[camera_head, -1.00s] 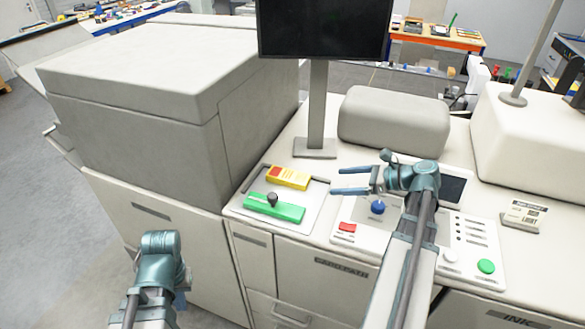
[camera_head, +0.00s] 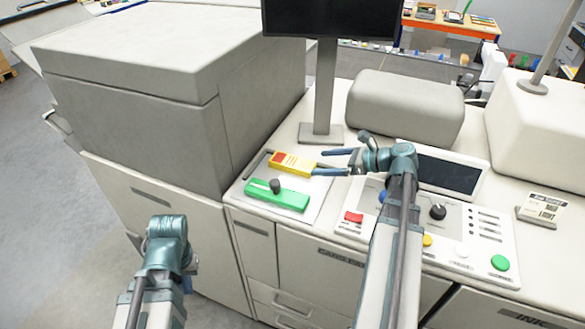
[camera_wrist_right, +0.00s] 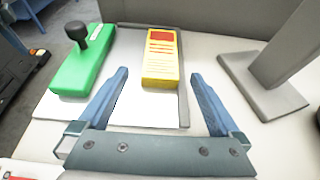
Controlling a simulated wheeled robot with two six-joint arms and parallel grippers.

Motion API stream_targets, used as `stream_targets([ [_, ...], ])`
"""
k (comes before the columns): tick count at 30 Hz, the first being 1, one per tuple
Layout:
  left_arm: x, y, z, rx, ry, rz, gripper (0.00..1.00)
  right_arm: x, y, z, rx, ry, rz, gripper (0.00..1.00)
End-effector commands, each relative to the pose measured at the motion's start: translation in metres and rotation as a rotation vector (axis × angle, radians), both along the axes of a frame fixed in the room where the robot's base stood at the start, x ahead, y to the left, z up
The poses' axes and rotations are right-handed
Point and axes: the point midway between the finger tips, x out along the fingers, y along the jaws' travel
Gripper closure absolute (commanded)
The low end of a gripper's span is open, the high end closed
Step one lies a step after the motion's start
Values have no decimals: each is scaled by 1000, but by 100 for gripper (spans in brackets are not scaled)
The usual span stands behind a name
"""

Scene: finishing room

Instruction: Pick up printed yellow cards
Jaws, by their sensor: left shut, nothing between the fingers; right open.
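The printed yellow cards (camera_head: 292,163) are a yellow stack with a red patch and printed lines, lying on a white tray (camera_head: 304,212) on the machine top. They also show in the right wrist view (camera_wrist_right: 160,62), ahead of and between my right fingers. My right gripper (camera_head: 333,162) is open and empty, its fingers pointing left at the near end of the stack, apart from or just at it. My left gripper (camera_head: 168,226) hangs low at the front left, away from the cards, shut and empty; its fingertips are hidden.
A green block with a black knob (camera_head: 278,194) lies beside the cards on the tray. A monitor post (camera_head: 325,95) on a flat foot stands behind. A large grey housing (camera_head: 150,80) rises at the left. A control panel (camera_head: 470,237) with buttons lies to the right.

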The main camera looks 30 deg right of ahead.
Motion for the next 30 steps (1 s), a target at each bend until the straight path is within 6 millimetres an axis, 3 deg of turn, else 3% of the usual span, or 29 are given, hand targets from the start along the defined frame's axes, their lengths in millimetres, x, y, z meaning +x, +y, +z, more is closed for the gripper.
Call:
stream_targets([
  [8,0,0,-3,0,0,0,100,4,3,-3,0,0,1,0],
  [17,0,0,-26,0,0,1,100,27,20,-26,1,0,2,0],
  [21,0,0,-29,0,0,1,100,38,30,-29,0,0,1,0],
  [27,0,0,-28,0,0,1,100,39,30,-28,0,0,0,0],
  [30,0,0,-28,0,0,1,100,38,30,-28,0,0,0,14],
])
